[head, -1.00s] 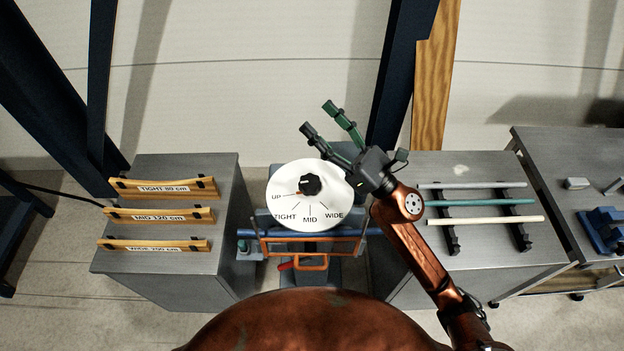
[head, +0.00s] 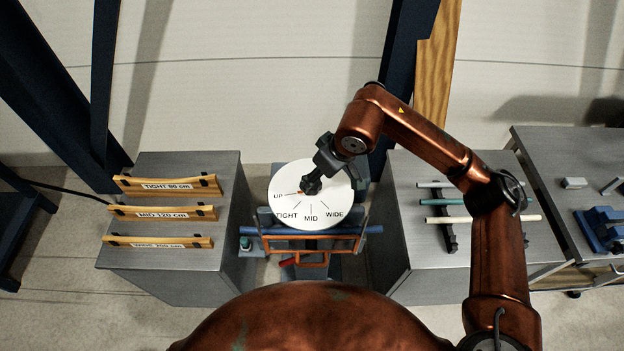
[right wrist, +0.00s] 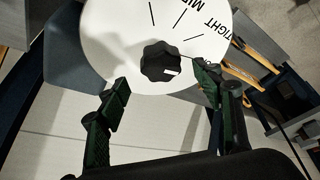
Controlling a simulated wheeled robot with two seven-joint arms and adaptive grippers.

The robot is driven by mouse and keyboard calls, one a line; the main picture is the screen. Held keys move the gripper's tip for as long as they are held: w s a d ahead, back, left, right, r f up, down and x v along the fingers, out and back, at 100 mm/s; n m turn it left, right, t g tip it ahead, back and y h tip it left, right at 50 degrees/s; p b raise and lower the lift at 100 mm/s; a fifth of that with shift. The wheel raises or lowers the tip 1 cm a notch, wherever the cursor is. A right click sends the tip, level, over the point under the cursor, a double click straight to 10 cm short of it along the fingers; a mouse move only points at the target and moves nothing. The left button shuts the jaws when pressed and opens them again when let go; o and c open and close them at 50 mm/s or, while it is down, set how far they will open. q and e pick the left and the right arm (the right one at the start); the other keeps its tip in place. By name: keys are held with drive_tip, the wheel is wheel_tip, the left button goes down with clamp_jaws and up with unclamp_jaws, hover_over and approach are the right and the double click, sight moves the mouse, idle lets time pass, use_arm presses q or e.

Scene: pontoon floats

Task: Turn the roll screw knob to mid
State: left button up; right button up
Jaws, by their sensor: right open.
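A white round dial (head: 283,210) carries the labels UP, TIGHT, MID and WIDE. A black lobed knob (right wrist: 158,58) sits on it. In the head view my right gripper mostly covers the knob, and a small red mark (head: 300,192) shows beside it on the UP side. My right gripper (head: 312,184) is above the dial. In the right wrist view its two green-and-black fingers (right wrist: 160,88) are open, one on either side of the knob and apart from it. Whether they touch the dial is unclear. My left gripper is not in view.
A grey cabinet (head: 170,268) at left holds three wooden bars marked TIGHT, MID and WIDE. A grey cabinet (head: 420,250) at right holds several rods on black racks. A blue bar (head: 372,230) and orange frame (head: 312,264) sit below the dial. Dark blue posts stand behind.

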drive_tip(key=p+x, duration=0.2)
drive_tip(key=x, duration=0.3)
drive_tip(key=shift+a+f, duration=0.15)
drive_tip(key=shift+f, duration=0.2)
drive_tip(key=shift+c, duration=0.3)
drive_tip(key=c, duration=1.1)
